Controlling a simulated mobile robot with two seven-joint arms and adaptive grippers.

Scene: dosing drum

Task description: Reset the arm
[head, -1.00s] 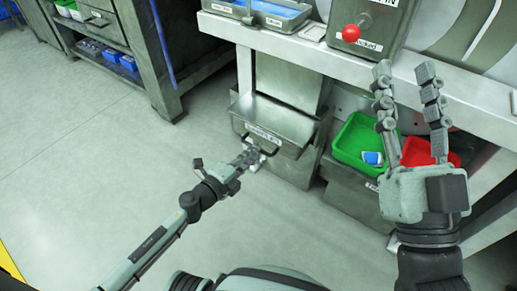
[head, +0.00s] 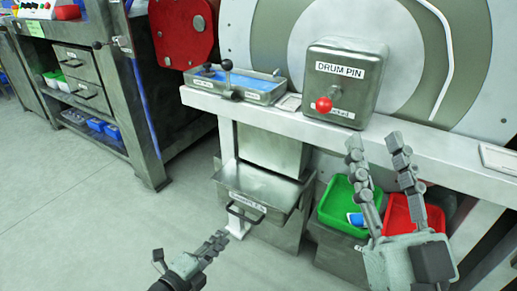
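My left gripper (head: 190,247) is at the lower middle of the head view. Its fingers are spread and empty, below and left of the handle (head: 245,213) on the labelled metal bin (head: 262,186), apart from it in the picture. My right gripper (head: 375,142) is raised at the right. Its two fingers point up, spread apart with nothing between them, in front of the bench edge and the coloured bins. The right fingers partly hide the green bin (head: 333,200) and the red bin (head: 436,218).
A white bench ledge (head: 290,121) crosses ahead. On it stand a blue-lined tray (head: 262,84) with a black-knobbed lever and the DRUM PIN box (head: 360,98) with a red knob (head: 323,105). A metal cabinet (head: 85,95) stands at left. The floor (head: 60,220) at lower left is clear.

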